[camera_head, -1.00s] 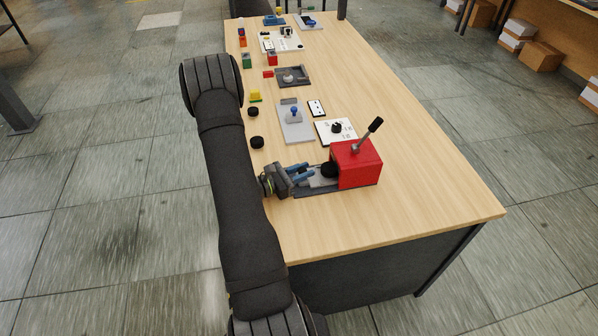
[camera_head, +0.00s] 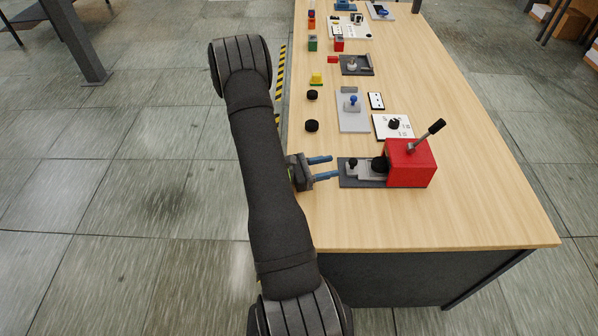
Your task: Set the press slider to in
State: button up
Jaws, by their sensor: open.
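The press is a red box (camera_head: 411,163) with a black-knobbed lever (camera_head: 428,136) tilted up to the right, near the table's front end. A dark base plate (camera_head: 346,181) extends left from it. On that plate lies a light grey slider (camera_head: 372,171) with a small dark knob (camera_head: 352,164) at its left end. A black round piece (camera_head: 380,164) sits on the slider's right part, against the red box. My gripper (camera_head: 330,168) is open and empty, with blue fingers pointing right. Its fingertips are just left of the base plate, apart from the knob.
Behind the press are a white dial panel (camera_head: 393,127), a grey plate with a blue-topped stick (camera_head: 352,108), and two black pucks (camera_head: 312,126) near the left edge. Coloured blocks (camera_head: 313,43) stand farther back. The table's front right is clear.

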jog(key=v, duration=0.9)
jog(key=shift+o, duration=0.3)
jog(key=d+r+m+g+y, duration=0.1)
jog(key=d+m+g, duration=0.1)
jog(key=m+g, duration=0.1)
jog(key=d+r+m+g+y, duration=0.1)
jog(key=d+m+g+y, duration=0.1)
jog(key=d+m, duration=0.1)
jog(key=s+d+r+m+g+y, duration=0.1)
jog(key=d+r+m+g, duration=0.1)
jog(key=d+m+g, duration=0.1)
jog(key=shift+m+g+y, duration=0.3)
jog(key=shift+m+y, duration=0.1)
jog(key=shift+m, duration=0.1)
notch_tip(320, 180, up, 3)
jog(key=d+m+g+y, duration=0.1)
jog(key=d+m+y, duration=0.2)
jog(key=m+y, duration=0.2)
notch_tip(320, 180, up, 13)
jog(key=m+t+y, duration=0.5)
jog(key=m+y, duration=0.3)
jog(key=m, duration=0.1)
send_over(354, 161)
notch_tip(354, 161, down, 18)
jog(key=shift+w+r, duration=0.1)
jog(key=shift+r, duration=0.05)
grip_shut()
